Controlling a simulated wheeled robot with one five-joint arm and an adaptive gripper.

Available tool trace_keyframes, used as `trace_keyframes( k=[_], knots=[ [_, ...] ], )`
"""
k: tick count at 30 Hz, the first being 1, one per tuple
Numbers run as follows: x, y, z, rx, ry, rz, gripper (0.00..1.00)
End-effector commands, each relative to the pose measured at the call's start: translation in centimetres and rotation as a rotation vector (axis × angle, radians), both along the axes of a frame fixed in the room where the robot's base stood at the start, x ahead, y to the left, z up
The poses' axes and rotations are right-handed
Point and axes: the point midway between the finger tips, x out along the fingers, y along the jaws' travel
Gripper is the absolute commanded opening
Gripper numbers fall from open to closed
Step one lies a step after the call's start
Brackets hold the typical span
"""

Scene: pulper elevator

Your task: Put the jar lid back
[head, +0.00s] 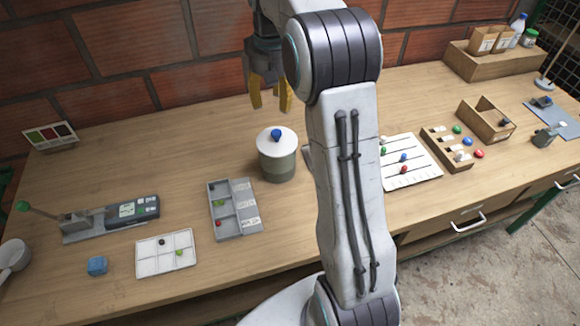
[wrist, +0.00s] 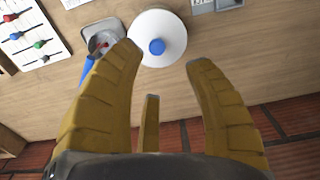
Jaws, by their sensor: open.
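The jar (head: 277,164) is a grey-green container standing upright on the bench. The white lid (head: 264,143) with a blue knob (head: 276,133) lies on its top and looks level. From above, the round lid (wrist: 172,28) and its blue knob (wrist: 157,47) show in the wrist view, hiding the jar body. My gripper (head: 271,104) is open and empty, above and behind the jar in the head view. In the wrist view, the yellow fingers of my gripper (wrist: 163,60) are spread apart, with the knob just past their tips. No finger visibly touches the lid.
A metal pan (wrist: 103,38) with a blue handle sits close beside the jar. A grey sectioned tray (head: 222,222) lies at front left. A white board with coloured beads (head: 408,165) is right of my arm.

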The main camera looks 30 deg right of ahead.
Motion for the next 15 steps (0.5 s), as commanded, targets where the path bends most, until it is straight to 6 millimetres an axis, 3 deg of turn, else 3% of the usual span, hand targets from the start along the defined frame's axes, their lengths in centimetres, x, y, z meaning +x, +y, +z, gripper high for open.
trace_keyframes(
  k=[7, 15],
  knots=[
    [-6.3, 3.4, 3.2, -0.014, -0.082, 0.052, 0.47],
    [-14.4, 6.4, 3.8, -0.025, -0.174, 0.109, 0.47]
  ],
)
